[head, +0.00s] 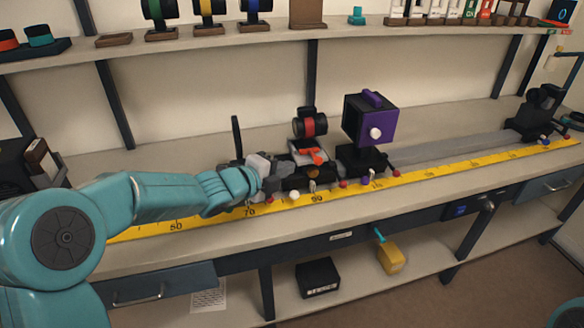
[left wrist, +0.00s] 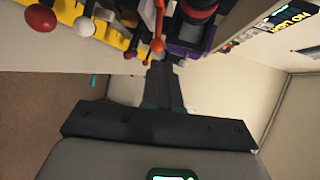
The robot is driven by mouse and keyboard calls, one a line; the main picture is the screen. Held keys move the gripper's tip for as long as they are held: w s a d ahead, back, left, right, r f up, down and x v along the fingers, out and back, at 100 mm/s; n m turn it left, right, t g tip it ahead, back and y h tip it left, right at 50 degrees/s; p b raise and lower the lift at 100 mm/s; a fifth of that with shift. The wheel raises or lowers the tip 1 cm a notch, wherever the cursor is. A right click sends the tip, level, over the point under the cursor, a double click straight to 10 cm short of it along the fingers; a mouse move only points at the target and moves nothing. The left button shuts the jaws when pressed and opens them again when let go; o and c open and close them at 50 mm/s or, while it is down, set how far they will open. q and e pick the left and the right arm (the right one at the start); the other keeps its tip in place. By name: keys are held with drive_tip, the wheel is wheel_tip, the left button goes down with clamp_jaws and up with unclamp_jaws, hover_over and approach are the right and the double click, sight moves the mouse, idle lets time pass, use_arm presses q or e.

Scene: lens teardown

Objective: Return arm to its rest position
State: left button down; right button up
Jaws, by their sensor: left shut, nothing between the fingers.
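My left arm (head: 150,198), teal, reaches in from the left across the front of the bench. My left gripper (head: 297,183) is at the rail, beside a mount with a red-banded black lens (head: 309,125) and an orange lever (head: 313,153). In the left wrist view the dark fingers (left wrist: 163,72) are together with nothing between them. The lens (left wrist: 201,10) and orange lever (left wrist: 158,30) show beyond the fingertips. I cannot tell whether the fingers touch the mount. My right gripper is out of view.
A purple cube housing (head: 380,128) stands right of the lens. A yellow ruler (head: 440,164) runs along the bench front, with small red and white knobs near it. A black device (head: 540,108) stands at the rail's far right. A loaded shelf (head: 270,35) hangs above.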

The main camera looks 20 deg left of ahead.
use_arm(q)
drive_tip(key=v, duration=0.5)
drive_tip(key=s+d+f+n+g+p, duration=0.2)
drive_tip(key=s+d+f+n, duration=0.1)
drive_tip(key=f, duration=0.5)
drive_tip(key=s+d+f+n+g+p, duration=0.2)
drive_tip(key=s+d+f, duration=0.2)
drive_tip(key=f, duration=0.3)
drive_tip(key=s+d+f+n+g+p, duration=0.2)
drive_tip(key=s+d+f+n+g, duration=0.1)
drive_tip(key=f, duration=0.5)
drive_tip(key=s+f+n+g+y, duration=0.1)
drive_tip(key=s+f+n+g, duration=0.2)
drive_tip(key=s+n, duration=0.5)
drive_tip(key=s+f+n+g+y, duration=0.1)
drive_tip(key=s+f+n+g, duration=0.2)
drive_tip(key=s+f+n, duration=0.3)
drive_tip(key=s+n, duration=0.3)
drive_tip(key=s, duration=0.2)
drive_tip(key=shift+s+d+f, duration=0.3)
drive_tip(key=shift+s+d, duration=0.1)
drive_tip(key=shift+w, duration=0.1)
